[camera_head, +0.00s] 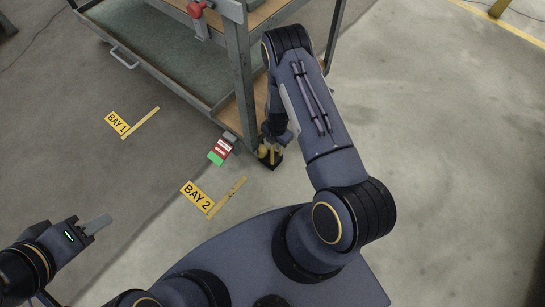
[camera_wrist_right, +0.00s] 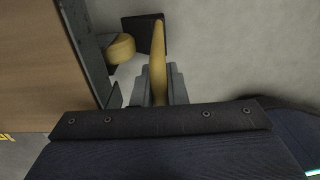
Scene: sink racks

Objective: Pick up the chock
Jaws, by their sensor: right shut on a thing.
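The chock shows in the head view as a black piece with a yellow upright part (camera_head: 275,155), on the floor beside the cart's corner wheel. In the right wrist view its yellow part (camera_wrist_right: 158,60) stands between the grey fingers, with a black piece (camera_wrist_right: 156,32) behind it. My right gripper (camera_wrist_right: 160,85) is shut on the yellow part; in the head view its fingers are mostly hidden by the wrist. My left gripper (camera_head: 97,224) hangs over the floor at lower left, far from the chock.
A metal cart (camera_head: 180,65) stands at the top, with a yellow caster wheel (camera_wrist_right: 121,48) right beside the chock. A red, white and green tag (camera_head: 220,149) is near its corner. BAY 1 (camera_head: 117,124) and BAY 2 (camera_head: 197,195) signs mark the floor. The floor at right is clear.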

